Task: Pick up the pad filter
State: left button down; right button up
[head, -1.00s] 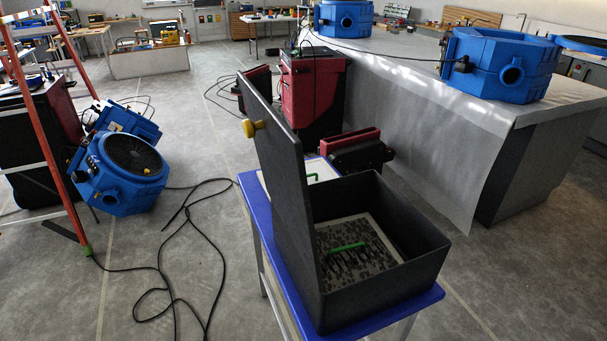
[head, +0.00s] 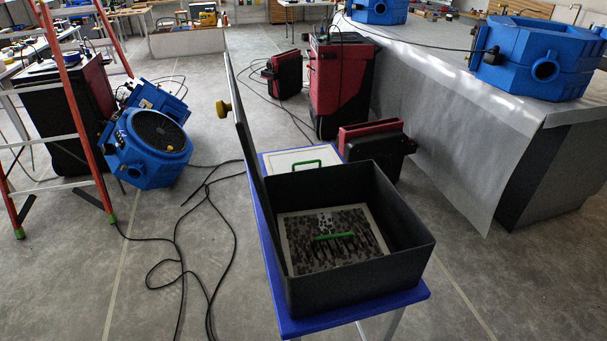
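A pad filter with a dark speckled face, a pale frame and a green handle (head: 300,232) lies inside an open dark grey box (head: 360,284). A second flat white panel with a green handle (head: 284,160) lies on the blue table behind the box; I cannot tell whether it is also a pad filter. The box's lid (head: 252,150) stands upright on the left, with a yellow knob (head: 223,107) on its outer side. Neither of my grippers is in view.
The box stands on a blue-topped table (head: 408,296). A black cable (head: 170,262) lies on the floor to the left, near a blue fan (head: 150,150) and an orange ladder (head: 84,120). Red-and-black machines (head: 338,85) stand behind. A sheet-covered counter (head: 450,125) is at right.

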aim_at(309, 158)
jog(key=i+l+u, duration=0.15)
jog(key=l, duration=0.3)
jog(key=i+l+u, duration=0.15)
jog(key=l, duration=0.3)
jog(key=i+l+u, duration=0.15)
jog(key=l, duration=0.35)
jog(key=i+l+u, duration=0.1)
jog(key=l, duration=0.35)
jog(key=l+u, duration=0.15)
jog(key=l, duration=0.35)
jog(key=i, duration=0.05)
